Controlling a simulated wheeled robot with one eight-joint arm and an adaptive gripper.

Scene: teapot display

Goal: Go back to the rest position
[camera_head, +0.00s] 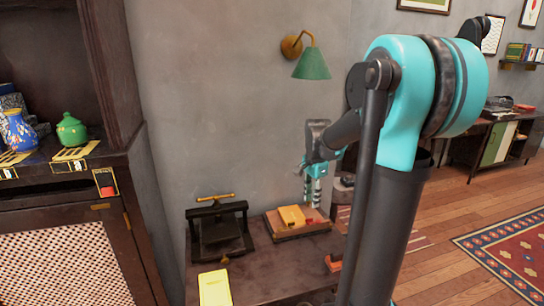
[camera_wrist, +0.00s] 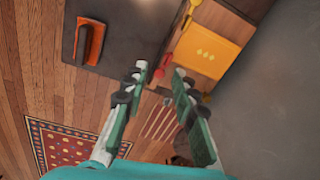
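My gripper (camera_head: 312,190) hangs above the right part of a dark side table (camera_head: 270,276), fingers pointing down. In the wrist view my gripper (camera_wrist: 160,78) shows two fingers spread apart with nothing between them, so it is open and empty. My turquoise and black arm fills the right middle of the head view and hides part of the table and floor behind it.
A cabinet with a green pot (camera_head: 71,130) and blue vase (camera_head: 18,132) stands left. A green lamp (camera_head: 311,64) juts from the wall.

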